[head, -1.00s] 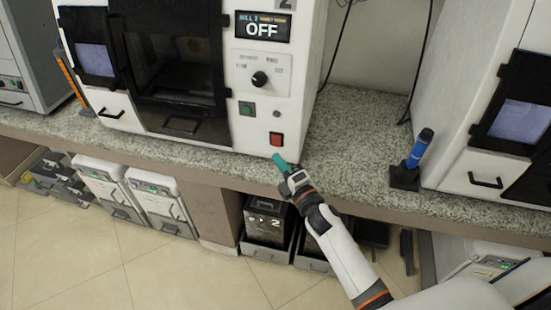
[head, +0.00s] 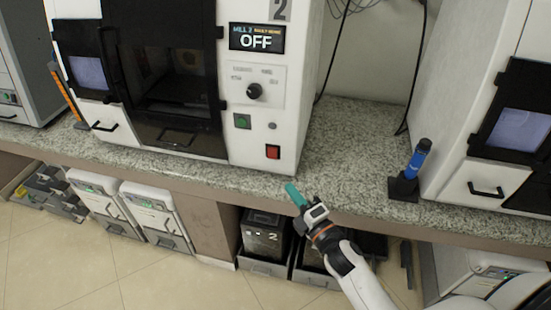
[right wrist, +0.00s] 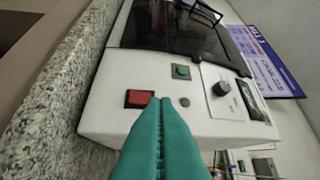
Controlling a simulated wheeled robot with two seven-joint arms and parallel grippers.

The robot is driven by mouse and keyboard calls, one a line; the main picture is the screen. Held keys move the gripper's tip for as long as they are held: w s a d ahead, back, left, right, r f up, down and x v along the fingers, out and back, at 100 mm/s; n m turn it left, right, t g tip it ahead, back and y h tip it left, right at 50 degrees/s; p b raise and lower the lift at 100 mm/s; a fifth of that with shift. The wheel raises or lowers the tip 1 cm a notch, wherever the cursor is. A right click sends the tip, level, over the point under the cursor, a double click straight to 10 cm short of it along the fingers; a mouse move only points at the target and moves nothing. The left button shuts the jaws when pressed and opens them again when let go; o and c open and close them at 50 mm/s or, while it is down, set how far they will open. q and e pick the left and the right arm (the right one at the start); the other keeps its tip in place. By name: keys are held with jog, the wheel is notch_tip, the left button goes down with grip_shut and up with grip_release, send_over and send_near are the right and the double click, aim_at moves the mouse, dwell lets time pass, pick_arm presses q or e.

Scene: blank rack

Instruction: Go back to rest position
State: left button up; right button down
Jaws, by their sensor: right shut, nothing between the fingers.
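My right gripper (head: 291,190) has teal fingers pressed together and empty. In the head view it is in front of the counter's front edge, below and to the right of the red button (head: 273,152) on the white mill. In the right wrist view the shut fingers (right wrist: 162,110) point toward the mill, and the red button (right wrist: 139,98) shows just left of their tips, with a gap I cannot judge. The mill's display (head: 257,38) reads OFF. My left gripper is in neither view.
The granite counter (head: 345,150) is clear between the two machines. A blue-handled tool (head: 418,158) stands in a black holder near the right machine (head: 455,165). Bins and a black box marked 2 (head: 263,235) sit under the counter. A green button (head: 242,121) and knob (head: 255,91) are on the mill.

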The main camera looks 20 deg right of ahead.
jog(key=s+f+m+g+h, duration=0.1)
jog(key=s+f+m+g, duration=0.3)
jog(key=f, duration=0.8)
jog(key=s+d+f+m+g+h, duration=0.15)
jog(key=s+f+m, duration=0.3)
jog(key=f, duration=0.65)
jog(key=s+f+m+g+h, duration=0.1)
jog(key=s+f+m+g, duration=0.3)
jog(key=f, duration=0.8)
jog(key=s+f+m+g, duration=0.2)
jog(key=s+f, duration=0.2)
jog(key=s, duration=0.5)
jog(key=s+f+m+g, duration=0.2)
jog(key=s+f, duration=0.3)
jog(key=s, duration=0.5)
jog(key=s+f+m+g, duration=0.3)
jog(key=s+f+g, duration=0.1)
jog(key=s, duration=0.5)
jog(key=shift+s+d+f, duration=0.3)
jog(key=shift+s+f, duration=0.05)
jog(key=shift+f, duration=0.35)
jog(key=shift+g+h, duration=0.25)
